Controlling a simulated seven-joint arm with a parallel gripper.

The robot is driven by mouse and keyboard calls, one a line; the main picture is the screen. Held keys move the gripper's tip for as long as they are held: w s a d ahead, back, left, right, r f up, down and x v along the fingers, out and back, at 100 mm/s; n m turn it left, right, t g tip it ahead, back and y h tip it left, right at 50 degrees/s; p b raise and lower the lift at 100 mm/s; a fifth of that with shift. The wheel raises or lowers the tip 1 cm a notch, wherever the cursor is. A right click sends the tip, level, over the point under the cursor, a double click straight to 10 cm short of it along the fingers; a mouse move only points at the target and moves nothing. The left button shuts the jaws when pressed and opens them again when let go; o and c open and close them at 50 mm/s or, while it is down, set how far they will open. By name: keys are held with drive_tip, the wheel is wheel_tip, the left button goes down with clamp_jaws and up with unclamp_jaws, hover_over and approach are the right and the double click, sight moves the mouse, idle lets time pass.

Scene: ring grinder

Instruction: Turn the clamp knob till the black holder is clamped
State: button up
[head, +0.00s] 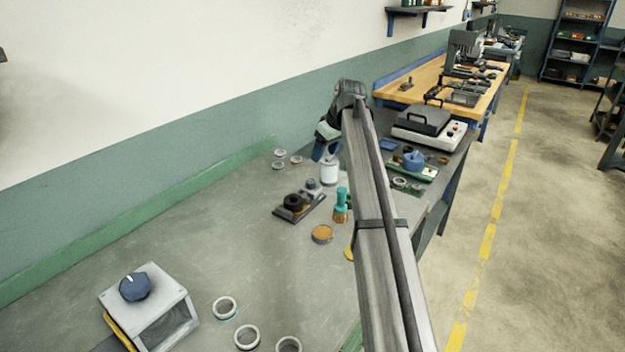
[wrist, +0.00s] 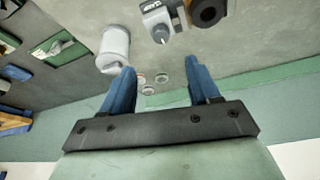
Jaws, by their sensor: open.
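A small clamp device (head: 300,210) with a dark base stands on the grey bench in the head view. A black round holder (head: 293,202) with a brown-orange part sits on it; the holder also shows at the top edge of the wrist view (wrist: 207,10). A small grey knob (wrist: 160,34) sticks out from the device's light block, which is cut off by the frame. My gripper (wrist: 160,75) is open and empty, its blue fingers apart. In the head view my gripper (head: 325,150) is above the bench, behind the device. Whether the holder is clamped cannot be told.
A white cylinder (wrist: 115,48) stands close to my left finger in the wrist view. A teal brush (head: 341,205) and an orange-filled tin (head: 321,234) are right of the device. A grey box with a blue dial (head: 135,287) stands at front left.

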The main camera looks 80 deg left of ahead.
sight(311, 181)
drive_tip(key=x, duration=1.3)
drive_tip(key=shift+s+a+f, duration=0.25)
drive_tip(key=c, duration=1)
